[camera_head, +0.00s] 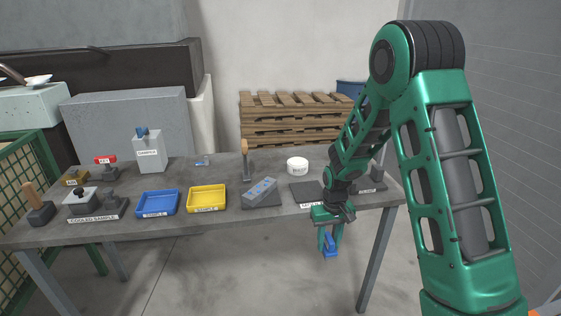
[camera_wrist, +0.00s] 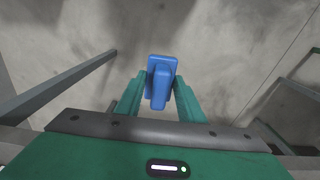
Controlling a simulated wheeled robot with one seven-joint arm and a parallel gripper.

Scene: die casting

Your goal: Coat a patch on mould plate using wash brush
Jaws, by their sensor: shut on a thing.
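My gripper (camera_head: 330,238) is shut on a blue tool with a block-shaped end, which I take to be the wash brush (camera_head: 329,246). It hangs in front of the table's front edge, below the tabletop, over the floor. In the wrist view the brush (camera_wrist: 161,72) sits between the two green fingers of my gripper (camera_wrist: 160,98). A dark flat plate (camera_head: 301,193), probably the mould plate, lies on the table just behind and left of the gripper; its label is partly hidden by my arm. The white round wash pot (camera_head: 297,165) stands behind the plate.
The table (camera_head: 225,222) holds a grey block with blue marks (camera_head: 259,191), a yellow tray (camera_head: 206,198), a blue tray (camera_head: 158,203) and a wooden-handled tool (camera_head: 246,165). A labelled grey container (camera_head: 149,153) stands at the back left. Stacked pallets (camera_head: 290,118) are behind. Floor in front is clear.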

